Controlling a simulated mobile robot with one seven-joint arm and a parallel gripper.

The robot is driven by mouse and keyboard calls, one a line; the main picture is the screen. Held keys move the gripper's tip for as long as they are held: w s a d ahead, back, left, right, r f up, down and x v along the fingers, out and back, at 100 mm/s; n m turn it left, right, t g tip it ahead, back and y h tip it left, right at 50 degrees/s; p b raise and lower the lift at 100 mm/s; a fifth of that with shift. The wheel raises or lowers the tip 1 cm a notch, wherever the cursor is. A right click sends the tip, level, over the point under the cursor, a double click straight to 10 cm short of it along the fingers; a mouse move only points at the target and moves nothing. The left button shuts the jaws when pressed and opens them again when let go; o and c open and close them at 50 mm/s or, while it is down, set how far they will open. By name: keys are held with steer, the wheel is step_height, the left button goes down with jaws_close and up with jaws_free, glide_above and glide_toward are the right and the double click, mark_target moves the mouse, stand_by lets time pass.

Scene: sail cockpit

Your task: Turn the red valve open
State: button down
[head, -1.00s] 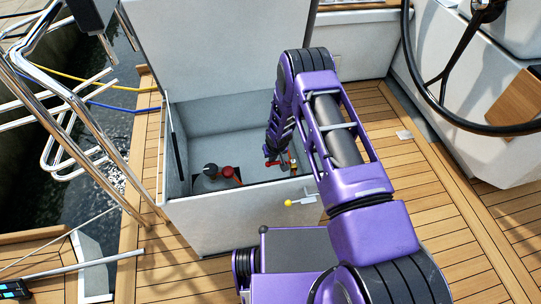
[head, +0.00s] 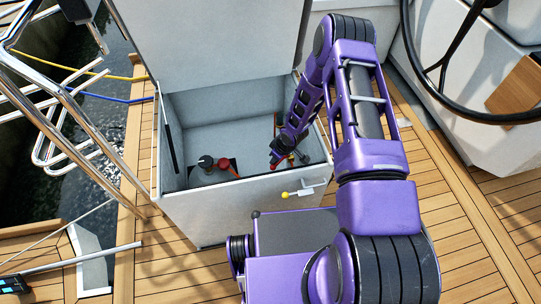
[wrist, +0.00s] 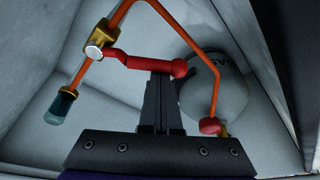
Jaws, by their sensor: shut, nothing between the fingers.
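The red valve is a red lever (wrist: 145,64) with a round end, on a brass body (wrist: 103,38) on an orange pipe, seen in the wrist view. My gripper (wrist: 161,75) is shut and empty. Its fingertips are at the lever's underside in the picture, close to the round end; whether they touch it I cannot tell. In the head view my gripper (head: 274,160) reaches down into the open locker (head: 205,215), near its right side. There the valve is small and partly hidden by my arm.
A pale round tank (wrist: 215,85) and a second red knob (wrist: 209,126) are close to the gripper. The locker walls surround it, with the lid (head: 215,40) raised behind. A steering wheel (head: 470,115) is at right.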

steer(key=shift+s+d+n, duration=0.45)
steer(key=shift+s+n, duration=0.05)
steer(key=shift+n, duration=0.2)
steer(key=shift+s+d+n+g+y+b, duration=0.15)
steer(key=shift+s+d+n+b, duration=0.2)
steer(key=shift+d, duration=0.25)
steer(key=shift+s+d+n+g+y+b, duration=0.2)
steer(key=shift+s+d+n, duration=0.2)
steer(key=shift+d, duration=0.2)
steer(key=a, duration=0.1)
steer(key=w+a+b, duration=0.1)
steer(key=a, duration=0.1)
steer(key=shift+a, duration=0.3)
steer(key=w+p+v, duration=0.1)
steer(key=v, duration=0.8)
steer(key=shift+s+p, duration=0.3)
steer(key=shift+p, duration=0.1)
steer(key=shift+d+r, duration=0.15)
